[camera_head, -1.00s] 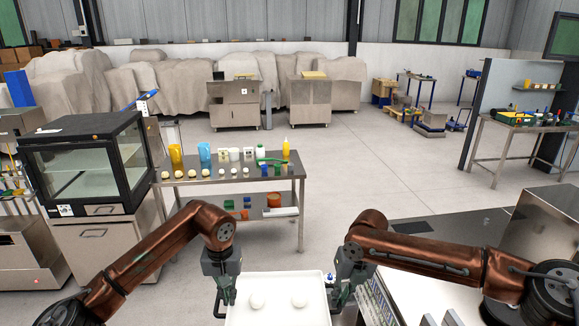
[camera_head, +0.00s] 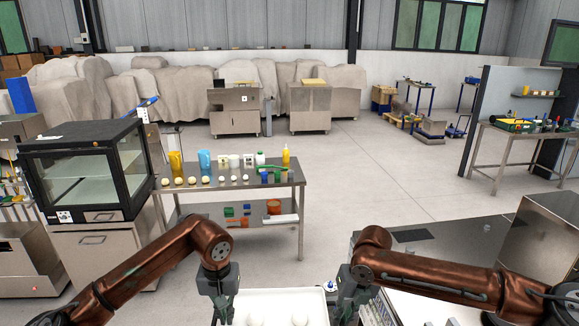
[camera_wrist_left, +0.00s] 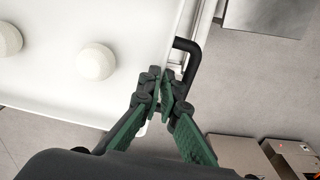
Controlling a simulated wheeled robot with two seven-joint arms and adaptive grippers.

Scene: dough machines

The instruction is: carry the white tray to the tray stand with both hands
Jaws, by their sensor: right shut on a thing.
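The white tray (camera_head: 279,298) is at the bottom middle of the head view, cut off by the lower edge. It carries two pale round dough balls (camera_head: 300,321), which also show in the left wrist view (camera_wrist_left: 96,61). The tray stand cannot be made out.
A steel table (camera_head: 240,181) with bottles, blocks and small balls stands ahead on the left. A glass-fronted black cabinet (camera_head: 85,170) is further left. A steel counter (camera_head: 455,250) lies at the right under my right arm. Open floor (camera_head: 375,180) stretches ahead between them.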

